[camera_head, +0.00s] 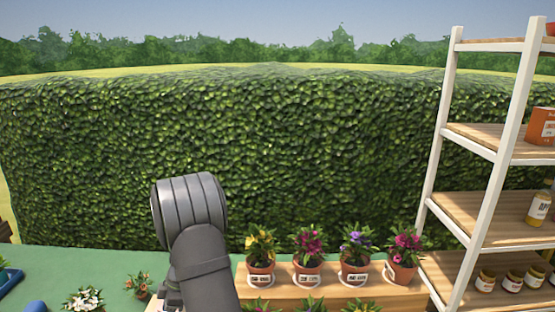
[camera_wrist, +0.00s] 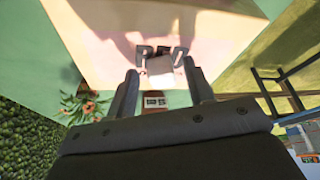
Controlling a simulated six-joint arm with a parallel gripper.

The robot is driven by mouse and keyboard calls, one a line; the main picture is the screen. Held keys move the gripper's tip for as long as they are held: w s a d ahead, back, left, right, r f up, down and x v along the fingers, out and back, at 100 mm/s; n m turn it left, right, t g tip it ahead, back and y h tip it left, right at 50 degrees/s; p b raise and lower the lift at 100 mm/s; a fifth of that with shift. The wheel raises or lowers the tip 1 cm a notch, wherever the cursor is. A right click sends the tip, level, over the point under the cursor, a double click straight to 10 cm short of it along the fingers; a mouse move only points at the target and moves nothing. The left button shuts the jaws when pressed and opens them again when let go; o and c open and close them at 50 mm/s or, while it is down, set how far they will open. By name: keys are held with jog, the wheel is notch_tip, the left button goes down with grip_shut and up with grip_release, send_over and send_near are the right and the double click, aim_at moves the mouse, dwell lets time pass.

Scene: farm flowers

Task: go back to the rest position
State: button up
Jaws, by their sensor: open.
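My gripper (camera_wrist: 160,67) is open in the wrist view, its two fingers apart. Beyond the fingers is a pale board or surface (camera_wrist: 100,40) with dark lettering that seems to read RED. A small pale block or label (camera_wrist: 160,65) shows between the fingertips, and I cannot tell its depth. A second small label (camera_wrist: 154,100) shows lower between the fingers. In the head view my arm stands bent at the lower middle, and the gripper's fingers are hidden there.
Several labelled flower pots stand in a row on a wooden step (camera_head: 300,291), right of my arm. An orange-flowered plant (camera_head: 138,285) and a white-flowered plant (camera_head: 84,299) are left of it on the green table (camera_head: 60,262). A white-framed shelf (camera_head: 487,140) stands right; a hedge (camera_head: 300,150) is behind.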

jog(key=v, duration=1.2)
jog(key=x, duration=1.2)
jog(key=shift+s+f, duration=0.1)
jog(key=shift+f, duration=0.2)
jog(key=r, duration=0.5)
jog(key=shift+d, duration=0.25)
jog(key=w+d+r, duration=0.1)
jog(key=d+r, duration=0.5)
jog(key=d, duration=0.5)
jog(key=w+a+f+m, duration=0.1)
jog(key=w+a, duration=0.3)
jog(key=a, duration=0.5)
jog(key=w+a+f+m, duration=0.1)
jog(key=w+a+f, duration=0.3)
jog(key=a, duration=0.5)
jog(key=w+a+f+t, duration=0.1)
jog(key=w+a+f, duration=0.2)
jog(key=a, duration=0.6)
jog(key=shift+w+a+f+m, duration=0.1)
jog(key=shift+w+a+m, duration=0.25)
jog(key=shift+w, duration=0.35)
jog(key=shift+s+a+f, duration=0.15)
jog(key=shift+a+f, duration=0.25)
jog(key=shift+a, duration=0.25)
